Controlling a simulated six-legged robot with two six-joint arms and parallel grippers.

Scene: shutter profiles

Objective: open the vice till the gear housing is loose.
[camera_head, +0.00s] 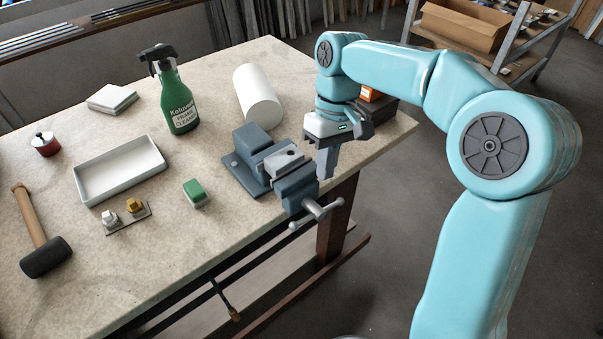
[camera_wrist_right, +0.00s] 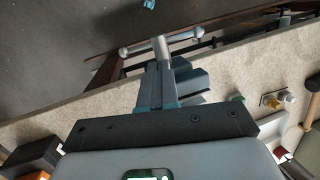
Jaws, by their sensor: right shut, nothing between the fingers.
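The blue-grey vice (camera_head: 245,172) is mounted at the near right edge of the bench. The gear housing (camera_head: 287,162), a grey block with a dark hole on top, sits between the vice jaws. I cannot make out any gap beside it. The vice's T-bar handle (camera_head: 317,212) sticks out past the bench edge; it also shows in the right wrist view (camera_wrist_right: 162,46). My right gripper (camera_head: 326,174) points down just right of the vice jaws, above and behind the handle. My left gripper is out of view.
A green-topped block (camera_head: 195,193), white tray (camera_head: 120,170) and mallet (camera_head: 42,240) lie to the left. An orange box (camera_head: 372,94) is behind my right wrist. Bare bench (camera_head: 190,245) lies in front.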

